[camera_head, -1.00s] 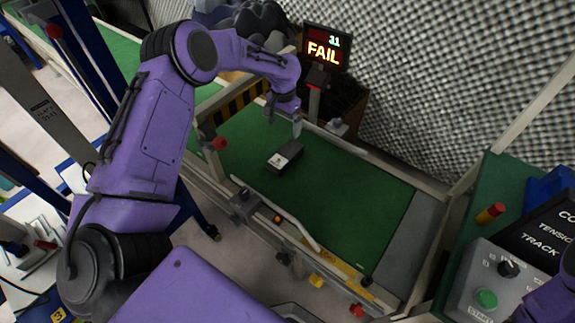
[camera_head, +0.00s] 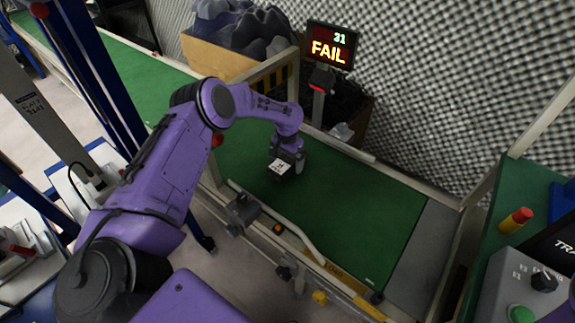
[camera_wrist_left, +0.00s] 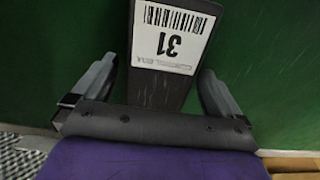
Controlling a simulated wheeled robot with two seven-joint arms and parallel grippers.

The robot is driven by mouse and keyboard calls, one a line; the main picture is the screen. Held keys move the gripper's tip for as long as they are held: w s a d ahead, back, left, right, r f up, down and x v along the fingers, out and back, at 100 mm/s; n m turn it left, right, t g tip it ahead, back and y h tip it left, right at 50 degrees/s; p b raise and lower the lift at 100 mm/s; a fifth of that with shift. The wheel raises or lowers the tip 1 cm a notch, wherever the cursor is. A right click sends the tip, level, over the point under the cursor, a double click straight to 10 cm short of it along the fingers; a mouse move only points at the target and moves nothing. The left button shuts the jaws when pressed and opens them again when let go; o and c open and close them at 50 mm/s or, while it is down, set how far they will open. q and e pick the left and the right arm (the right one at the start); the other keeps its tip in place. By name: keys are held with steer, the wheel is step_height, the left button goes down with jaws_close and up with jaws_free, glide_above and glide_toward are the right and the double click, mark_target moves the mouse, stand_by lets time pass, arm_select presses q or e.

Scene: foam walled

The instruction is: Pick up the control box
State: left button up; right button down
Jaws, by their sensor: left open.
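The control box (camera_head: 281,167) is a small dark box with a white label on top, lying on the green conveyor belt (camera_head: 340,206). In the left wrist view the control box (camera_wrist_left: 160,85) shows its label with a barcode and the number 31. My left gripper (camera_head: 290,160) is over the box. In the left wrist view the left gripper (camera_wrist_left: 155,85) is open, with one finger on each side of the box and gaps between. The fingertips are hard to make out in the head view. My right gripper is not seen.
A display (camera_head: 331,45) reading FAIL and 31 stands behind the belt. A bin of dark foam (camera_head: 240,30) is at the back. A metal side rail (camera_head: 275,215) runs along the belt's near edge. A grey control panel (camera_head: 525,290) stands at right. The belt right of the box is clear.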

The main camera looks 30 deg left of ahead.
arm_select(q)
steer(key=shift+r, duration=0.1)
steer(key=c, duration=1.4)
steer(key=shift+r, duration=0.15)
